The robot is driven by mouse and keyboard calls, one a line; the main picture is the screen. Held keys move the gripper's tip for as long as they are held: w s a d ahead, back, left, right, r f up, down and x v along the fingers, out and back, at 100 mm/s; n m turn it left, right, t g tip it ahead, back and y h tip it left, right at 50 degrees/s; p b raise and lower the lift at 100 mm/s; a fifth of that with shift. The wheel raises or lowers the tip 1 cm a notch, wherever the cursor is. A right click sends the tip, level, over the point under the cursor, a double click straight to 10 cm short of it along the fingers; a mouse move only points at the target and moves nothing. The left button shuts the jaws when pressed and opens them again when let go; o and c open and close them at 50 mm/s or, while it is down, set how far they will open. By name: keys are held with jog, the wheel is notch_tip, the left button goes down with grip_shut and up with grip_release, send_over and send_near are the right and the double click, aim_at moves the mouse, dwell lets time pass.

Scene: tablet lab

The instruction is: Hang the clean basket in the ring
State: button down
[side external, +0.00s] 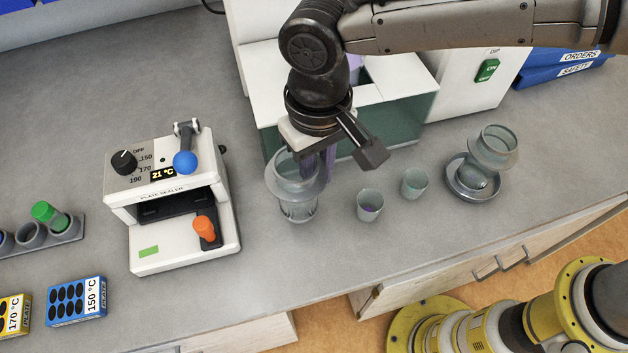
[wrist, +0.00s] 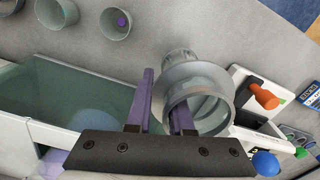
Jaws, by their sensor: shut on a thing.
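My gripper (side external: 318,168) points down in front of the green-glass tank. It is shut on the wall of a clear grey, flanged basket (side external: 298,195). In the wrist view my gripper (wrist: 163,92) has one purple finger inside the mouth of this basket (wrist: 190,75) and the other outside. The basket looks upright; whether its base touches the bench is unclear. A similar basket (side external: 494,148) sits tilted on a round grey dish (side external: 462,188) at the right. I see no residue on either basket. I cannot make out the ring; the arm hides part of the tank.
The white-framed green-glass tank (side external: 400,128) stands just behind my gripper. A plate sealer (side external: 165,195) stands to the left.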

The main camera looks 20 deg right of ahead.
jog(key=shift+w+a+f, duration=0.15)
jog(key=shift+f, duration=1.65)
jog(key=shift+f, duration=0.15)
jog(key=c, duration=0.8)
grip_release()
notch_tip(320, 180, up, 12)
jog(key=shift+r, duration=0.15)
